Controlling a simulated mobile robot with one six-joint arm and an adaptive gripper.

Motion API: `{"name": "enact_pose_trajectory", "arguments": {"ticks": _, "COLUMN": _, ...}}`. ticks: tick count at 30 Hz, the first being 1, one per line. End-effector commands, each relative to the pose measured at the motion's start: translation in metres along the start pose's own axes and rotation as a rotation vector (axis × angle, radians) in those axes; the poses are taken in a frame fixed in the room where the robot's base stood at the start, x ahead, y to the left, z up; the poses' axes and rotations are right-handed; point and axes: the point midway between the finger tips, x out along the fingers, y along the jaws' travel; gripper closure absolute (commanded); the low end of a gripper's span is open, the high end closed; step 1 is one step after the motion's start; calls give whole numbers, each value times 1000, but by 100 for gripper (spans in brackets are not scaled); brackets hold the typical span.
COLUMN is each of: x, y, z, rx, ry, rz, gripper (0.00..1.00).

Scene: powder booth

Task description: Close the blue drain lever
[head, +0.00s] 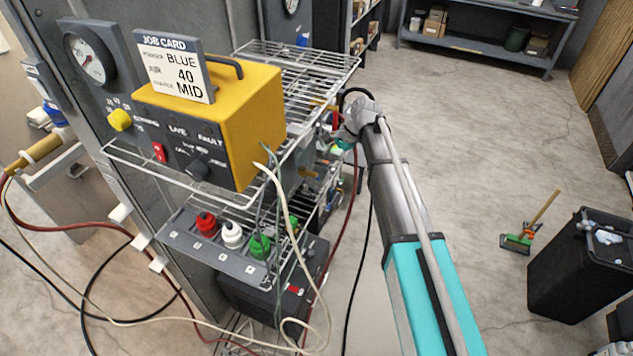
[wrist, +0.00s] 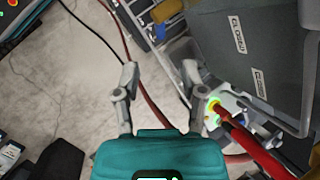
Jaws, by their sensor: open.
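I cannot pick out the blue drain lever for certain in either view. In the wrist view a small blue patch (wrist: 175,26) shows beyond my gripper, under a yellow part; I cannot tell whether it is the lever. My gripper (wrist: 160,76) is open in the wrist view, its two fingers spread with nothing between them. A grey panel (wrist: 262,50) with white labels stands to its right. A red handle-like part (wrist: 240,137) with a glowing yellow-green ring is beside the right finger.
A yellow control box (head: 262,120) with a job card (head: 175,68) reading BLUE, 40, MID sits on the rack. Red, white and green knobs line a lower shelf. Hoses hang around the rack. Open floor (head: 470,130) lies to the right, with a black bin (head: 575,275) beyond.

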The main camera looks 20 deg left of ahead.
Motion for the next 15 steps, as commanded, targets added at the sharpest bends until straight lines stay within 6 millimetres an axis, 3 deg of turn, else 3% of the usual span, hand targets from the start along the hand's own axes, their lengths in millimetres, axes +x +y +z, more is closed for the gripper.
{"name": "enact_pose_trajectory", "arguments": {"ticks": 15, "x": 48, "y": 1, "z": -1, "rx": -1, "ry": 1, "rz": 0, "gripper": 46}}
